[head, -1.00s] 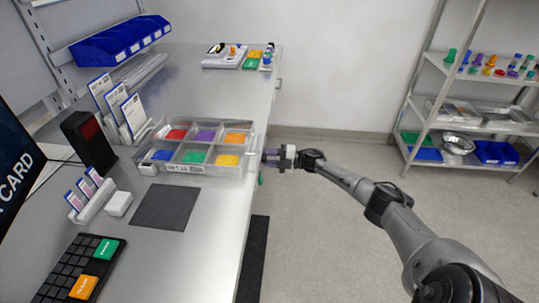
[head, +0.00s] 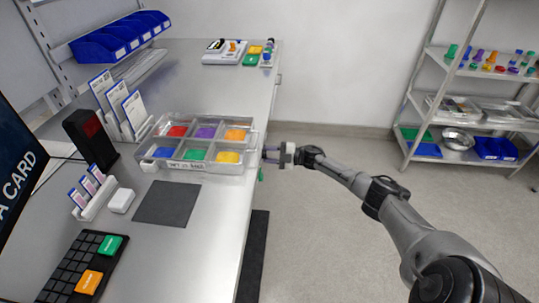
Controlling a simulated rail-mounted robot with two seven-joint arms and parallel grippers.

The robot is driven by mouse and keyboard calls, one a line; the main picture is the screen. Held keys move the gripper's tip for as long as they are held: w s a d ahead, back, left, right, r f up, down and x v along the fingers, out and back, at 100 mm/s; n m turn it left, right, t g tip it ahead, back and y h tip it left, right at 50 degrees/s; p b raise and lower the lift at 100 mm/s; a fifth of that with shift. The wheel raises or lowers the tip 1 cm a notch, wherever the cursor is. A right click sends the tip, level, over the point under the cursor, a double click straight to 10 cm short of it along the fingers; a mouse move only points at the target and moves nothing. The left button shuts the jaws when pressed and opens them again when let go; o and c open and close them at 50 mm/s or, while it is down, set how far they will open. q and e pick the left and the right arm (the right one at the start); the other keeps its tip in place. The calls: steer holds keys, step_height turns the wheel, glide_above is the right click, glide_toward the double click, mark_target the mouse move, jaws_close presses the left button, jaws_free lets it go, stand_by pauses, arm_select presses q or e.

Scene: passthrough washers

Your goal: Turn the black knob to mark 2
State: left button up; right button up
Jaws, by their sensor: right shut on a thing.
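My right gripper (head: 273,155) is at the right edge of the bench, beside the clear compartment tray. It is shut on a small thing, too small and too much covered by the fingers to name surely. A small green part (head: 261,174) shows at the bench edge just below the gripper. I cannot make out for sure a black knob or a mark 2. My left gripper is not in view.
The clear tray (head: 187,170) holds coloured pieces in its compartments. A dark mat (head: 166,204), a keypad (head: 77,265) and a black box (head: 90,137) are on the left of the bench (head: 215,100). A shelf rack (head: 430,100) stands at the right. The floor between is clear.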

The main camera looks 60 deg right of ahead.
steer(key=o, duration=0.9)
steer(key=shift+s, duration=0.1)
steer(key=p+v, duration=0.2)
steer(key=v, duration=1.1)
steer(key=shift+s+d+p, duration=0.25)
steer(key=shift+p, duration=0.1)
